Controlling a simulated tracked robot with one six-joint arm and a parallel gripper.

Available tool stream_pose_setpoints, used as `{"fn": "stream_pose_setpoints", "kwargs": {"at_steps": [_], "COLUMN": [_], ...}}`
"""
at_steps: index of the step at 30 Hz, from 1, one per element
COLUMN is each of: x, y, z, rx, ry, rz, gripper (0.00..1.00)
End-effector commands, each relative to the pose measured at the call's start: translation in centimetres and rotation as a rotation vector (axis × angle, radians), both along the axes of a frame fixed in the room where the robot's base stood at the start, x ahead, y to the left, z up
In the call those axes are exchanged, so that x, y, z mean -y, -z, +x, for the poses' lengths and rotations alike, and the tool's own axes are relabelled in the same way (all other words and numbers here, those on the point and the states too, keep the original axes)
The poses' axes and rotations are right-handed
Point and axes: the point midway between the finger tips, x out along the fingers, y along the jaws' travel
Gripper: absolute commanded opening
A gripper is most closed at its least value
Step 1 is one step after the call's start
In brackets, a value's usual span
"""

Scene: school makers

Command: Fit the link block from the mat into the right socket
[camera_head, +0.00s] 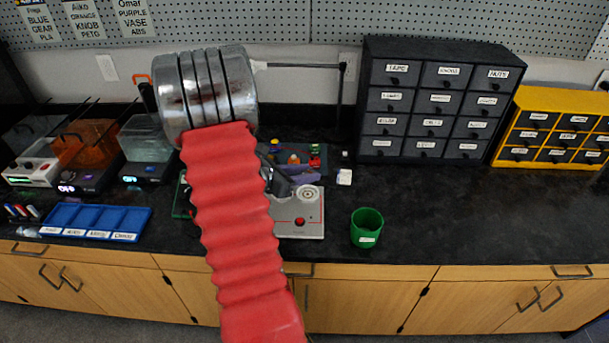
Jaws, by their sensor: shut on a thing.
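My gripper (279,184) shows only in part as dark grey parts beside my red arm, over the left side of a light grey panel (312,229). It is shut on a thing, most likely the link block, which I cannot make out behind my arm. The panel has a round dial-like part and a red button. No socket can be told apart at this size. A green edge (180,197), perhaps of the mat, shows left of my arm; the rest is hidden.
A purple-grey tray (312,173) with small coloured parts lies behind the panel. A white block-like item (344,177) and a green cup (367,228) stand to its right. A blue sorting tray (97,219) lies left. Drawer cabinets (431,98) stand behind. The bench's right front is clear.

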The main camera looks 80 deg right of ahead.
Motion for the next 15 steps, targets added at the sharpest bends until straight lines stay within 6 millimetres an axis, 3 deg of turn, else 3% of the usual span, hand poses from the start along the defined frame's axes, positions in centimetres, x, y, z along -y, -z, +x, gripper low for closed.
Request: {"fn": "stream_pose_setpoints", "kwargs": {"at_steps": [8, 15], "x": [0.0, 0.0], "y": [0.7, 2.6], "z": [0.0, 0.1], "rx": [0.000, -0.001], "ry": [-0.001, -0.002], "rz": [0.000, 0.002], "gripper": [0.10, 0.10]}}
